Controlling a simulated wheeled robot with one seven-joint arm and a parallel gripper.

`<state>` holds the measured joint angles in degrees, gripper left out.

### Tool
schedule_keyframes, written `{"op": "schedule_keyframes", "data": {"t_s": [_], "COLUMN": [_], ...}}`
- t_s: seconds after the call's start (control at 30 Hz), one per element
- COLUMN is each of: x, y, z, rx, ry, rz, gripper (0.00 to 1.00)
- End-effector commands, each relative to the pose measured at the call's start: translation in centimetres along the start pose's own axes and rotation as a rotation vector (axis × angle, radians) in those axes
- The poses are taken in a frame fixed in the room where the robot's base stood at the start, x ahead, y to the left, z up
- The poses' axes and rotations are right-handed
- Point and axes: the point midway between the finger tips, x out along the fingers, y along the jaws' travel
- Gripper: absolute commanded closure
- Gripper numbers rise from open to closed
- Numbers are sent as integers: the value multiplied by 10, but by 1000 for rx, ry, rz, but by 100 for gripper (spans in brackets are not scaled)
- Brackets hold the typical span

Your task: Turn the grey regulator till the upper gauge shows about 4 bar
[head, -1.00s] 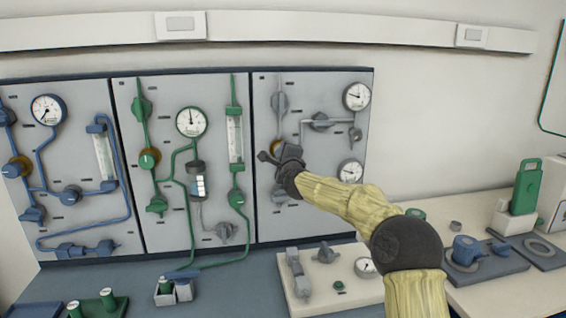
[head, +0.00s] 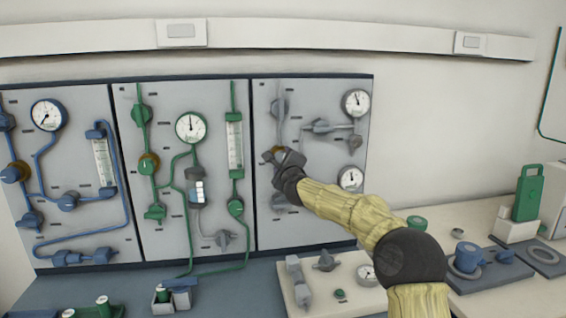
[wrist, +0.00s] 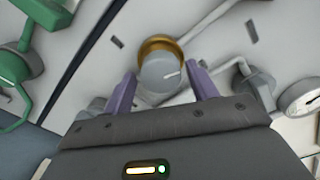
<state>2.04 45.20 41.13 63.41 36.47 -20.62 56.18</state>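The grey regulator (wrist: 160,73) is a round grey knob with a white mark on a brass collar. In the head view its brass edge (head: 268,155) shows on the right-hand panel, mostly covered by my gripper (head: 281,160). In the wrist view the two purple fingers of my gripper (wrist: 162,84) stand either side of the knob. They look open, with narrow gaps; contact is not clear. The upper gauge (head: 356,103) is at the panel's top right, its needle pointing up and slightly left. Its numbers are too small to read.
A lower gauge (head: 351,179) sits below it. The green panel (head: 215,100) adjoins on the left. A cream board (head: 325,290) with fittings lies on the bench below.

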Motion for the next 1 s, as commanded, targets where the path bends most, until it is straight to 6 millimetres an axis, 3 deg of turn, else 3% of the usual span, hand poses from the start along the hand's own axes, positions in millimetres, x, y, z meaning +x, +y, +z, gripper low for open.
{"op": "schedule_keyframes", "data": {"t_s": [0.47, 1.0], "x": [-7, -80], "y": [-1, 0], "z": [1, 0], "rx": [-2, -4], "ry": [-3, -1], "rz": [-3, -4], "gripper": [37, 37]}}
